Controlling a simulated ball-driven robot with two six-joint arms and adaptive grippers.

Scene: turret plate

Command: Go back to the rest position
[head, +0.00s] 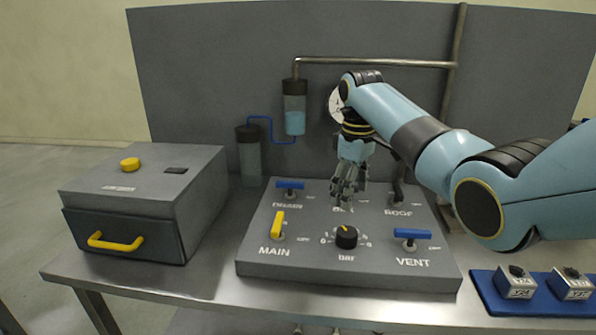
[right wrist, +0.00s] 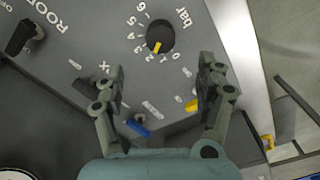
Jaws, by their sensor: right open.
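My right gripper (head: 345,190) hangs above the middle of the grey turret plate (head: 350,275), behind the black bar knob (head: 346,238). In the right wrist view my right gripper (right wrist: 165,85) has its two fingers apart with nothing between them. The bar knob (right wrist: 160,40) shows beyond the fingertips there, its yellow mark near the low numbers. On the plate are a blue DRAIN handle (head: 290,185), a yellow MAIN handle (head: 279,222), a blue VENT handle (head: 412,233) and a black ROOF handle (head: 398,192). My right gripper partly hides a middle label. My left gripper is not in view.
A grey box (head: 150,180) with a yellow button (head: 130,164) and a yellow-handled drawer (head: 120,235) stands at left. Behind the plate are a blue-filled cylinder (head: 294,120), a pipe (head: 380,61) and a gauge (head: 335,102). A blue tray (head: 530,300) with two blocks lies at right.

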